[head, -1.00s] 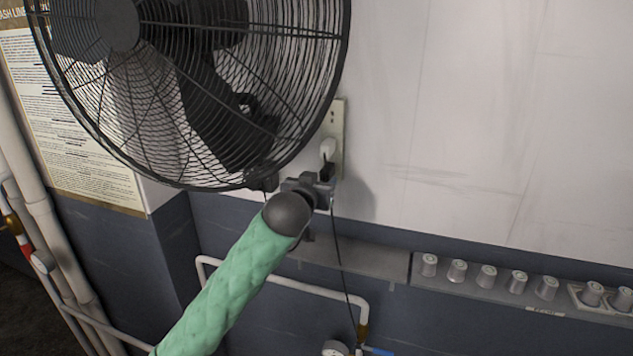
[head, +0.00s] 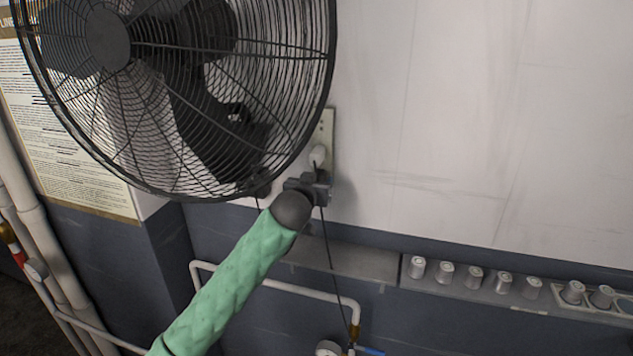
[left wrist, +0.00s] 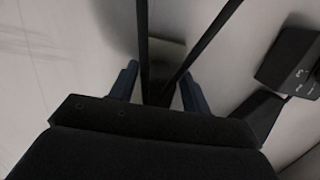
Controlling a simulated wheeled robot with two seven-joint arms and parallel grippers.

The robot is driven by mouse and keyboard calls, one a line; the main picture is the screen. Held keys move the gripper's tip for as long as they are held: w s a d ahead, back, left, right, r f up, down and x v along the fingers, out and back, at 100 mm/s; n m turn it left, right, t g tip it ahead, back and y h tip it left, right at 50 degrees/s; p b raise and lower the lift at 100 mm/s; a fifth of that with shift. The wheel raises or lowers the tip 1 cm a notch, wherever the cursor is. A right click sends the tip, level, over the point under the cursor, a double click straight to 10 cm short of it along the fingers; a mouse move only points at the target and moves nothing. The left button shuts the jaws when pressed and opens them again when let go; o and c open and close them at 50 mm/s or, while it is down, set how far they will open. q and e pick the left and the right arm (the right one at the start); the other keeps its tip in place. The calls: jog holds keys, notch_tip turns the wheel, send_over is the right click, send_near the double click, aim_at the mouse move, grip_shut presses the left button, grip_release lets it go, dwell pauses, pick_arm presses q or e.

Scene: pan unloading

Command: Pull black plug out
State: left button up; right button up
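My left gripper (head: 312,182) is at the wall, just below the outlet plate (head: 327,125) and the white plug (head: 318,156) in it. In the left wrist view, its two fingers (left wrist: 160,85) stand apart, one on each side of a dark block between them, which looks like the black plug (left wrist: 160,92). I see no clear grip on it. In the head view the gripper mostly hides the black plug. A black cord (head: 330,255) hangs below the gripper. My right gripper is not in view.
A large black caged fan (head: 110,110) hangs close at upper left. Below are a grey ledge (head: 350,262), a row of several metal cups (head: 474,278) at right and white pipes (head: 290,288). The wall right of the outlet is clear.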

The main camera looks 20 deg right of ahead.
pick_arm(q)
grip_shut()
jog(key=shift+s+a, duration=0.2)
jog(key=shift+s, duration=0.1)
jog(key=shift+s+a, duration=0.25)
jog(key=shift+s, duration=0.1)
dwell(0.8)
jog(key=shift+f+p+v, duration=0.1)
jog(key=shift+p+v, duration=0.25)
jog(key=shift+v, duration=0.4)
jog(key=shift+f+p+v, duration=0.15)
jog(key=shift+p+v, duration=0.15)
jog(key=shift+v, duration=0.45)
jog(key=shift+r, duration=0.1)
